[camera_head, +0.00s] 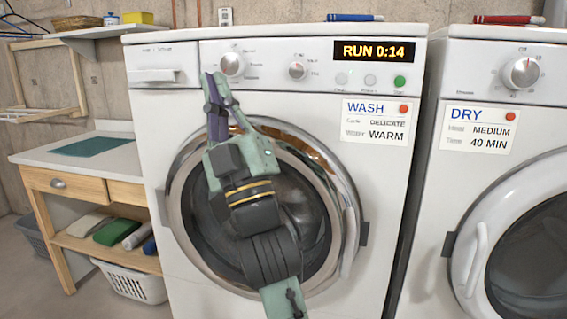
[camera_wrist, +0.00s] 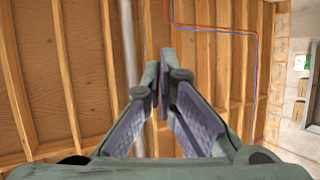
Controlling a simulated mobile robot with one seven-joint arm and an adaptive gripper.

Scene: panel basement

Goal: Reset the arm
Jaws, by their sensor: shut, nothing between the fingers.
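My gripper (camera_head: 212,82) is raised in front of the washer, with its fingertips pointing up near the washer's control panel in the head view. Its fingers are shut with nothing between them. In the wrist view my gripper (camera_wrist: 159,62) points up at the wooden ceiling joists (camera_wrist: 210,90), and its fingertips meet. My arm covers part of the round washer door (camera_head: 310,215), which is shut. The washer's display (camera_head: 370,51) reads RUN 0:14, and the round button (camera_head: 400,82) below it is lit green.
The dryer (camera_head: 480,190) stands close on the right. A wooden bench (camera_head: 50,162) with a laundry basket (camera_head: 130,283) below stands on the left. Markers (camera_head: 508,20) lie on the machine tops. Red and blue pipes (camera_wrist: 215,28) cross the ceiling.

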